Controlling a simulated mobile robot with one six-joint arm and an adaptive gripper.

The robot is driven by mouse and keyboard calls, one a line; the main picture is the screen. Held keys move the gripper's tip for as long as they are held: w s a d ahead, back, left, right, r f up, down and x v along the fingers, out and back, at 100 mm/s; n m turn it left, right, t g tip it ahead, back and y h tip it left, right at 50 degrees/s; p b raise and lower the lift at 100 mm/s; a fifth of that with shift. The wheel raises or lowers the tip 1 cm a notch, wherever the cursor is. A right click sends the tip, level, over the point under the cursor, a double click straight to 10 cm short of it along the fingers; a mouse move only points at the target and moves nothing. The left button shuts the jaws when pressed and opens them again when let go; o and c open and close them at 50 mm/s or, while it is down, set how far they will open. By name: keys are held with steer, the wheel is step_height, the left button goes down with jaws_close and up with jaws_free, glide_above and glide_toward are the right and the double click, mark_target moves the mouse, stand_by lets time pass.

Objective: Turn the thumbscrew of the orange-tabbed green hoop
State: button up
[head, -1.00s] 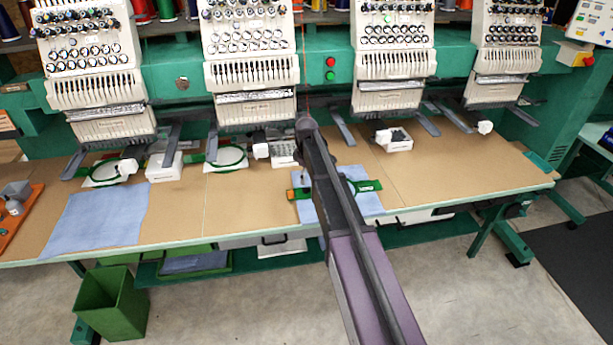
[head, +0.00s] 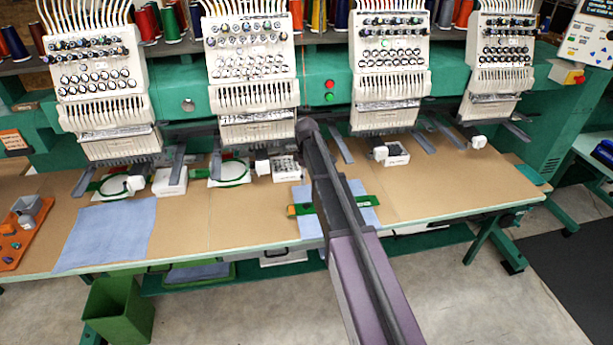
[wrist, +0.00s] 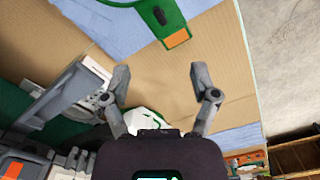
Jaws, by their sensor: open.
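The green hoop with an orange tab lies on a blue cloth (head: 358,190) on the table. In the head view its green frame (head: 368,201) shows on both sides of my arm, with the orange tab (head: 291,211) at the left end. In the wrist view the hoop (wrist: 184,25) is at the top, with its orange tab (wrist: 177,39) toward the gripper. A small dark part (wrist: 160,15) shows on it; I cannot tell if this is the thumbscrew. My gripper (wrist: 161,75) is open and empty, apart from the hoop. My arm hides the gripper in the head view.
Embroidery heads (head: 252,70) stand along the back. Other green hoops (head: 229,172) sit under the left heads. White boxes (head: 170,181) stand on the table (head: 445,190). Another blue cloth (head: 105,232) and an orange tray (head: 18,245) lie at left. A green bin (head: 118,310) stands below.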

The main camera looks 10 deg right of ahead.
steer(key=s+f+m+b, duration=0.4)
steer(key=s+m, duration=0.1)
steer(key=s, duration=0.9)
steer(key=s+f+m+b, duration=0.3)
steer(key=s+m, duration=0.3)
steer(key=s, duration=0.9)
steer(key=shift+s+f+m+b, duration=0.25)
steer(key=shift+f+m+b, duration=0.1)
steer(key=shift+b, duration=0.3)
steer(key=shift+a, duration=0.1)
stand_by(0.7)
